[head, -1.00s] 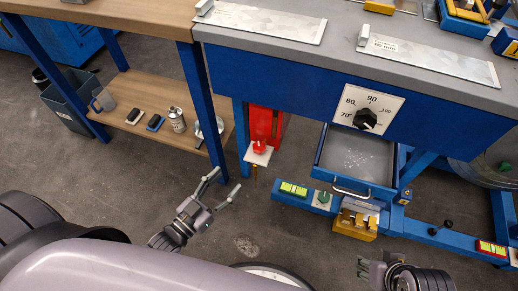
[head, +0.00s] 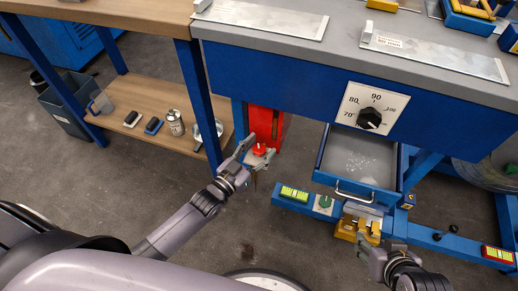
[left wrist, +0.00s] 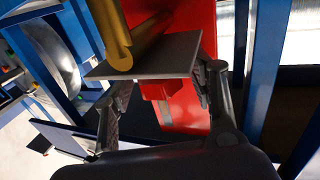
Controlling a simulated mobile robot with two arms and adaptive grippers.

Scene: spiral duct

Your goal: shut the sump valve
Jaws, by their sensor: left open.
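A red knob (head: 259,149) sits on a small pale plate at the foot of a red upright panel (head: 263,121) under the bench; I take it to be the sump valve. My left gripper (head: 256,157) is at this knob with its fingers open. In the left wrist view, the red knob (left wrist: 160,87) lies between the two spread fingers, by the plate (left wrist: 150,58) and a brass pipe (left wrist: 113,30). I cannot tell whether either finger touches it. My right gripper (head: 372,252) is low at the right, in front of a yellow block; its jaw opening is unclear.
An open blue drawer (head: 358,160) juts out right of the valve. A blue rail (head: 415,233) carries a green knob (head: 324,202) and a yellow block (head: 350,229). A black dial (head: 369,117) is on the bench front. A wooden shelf (head: 150,105) stands left.

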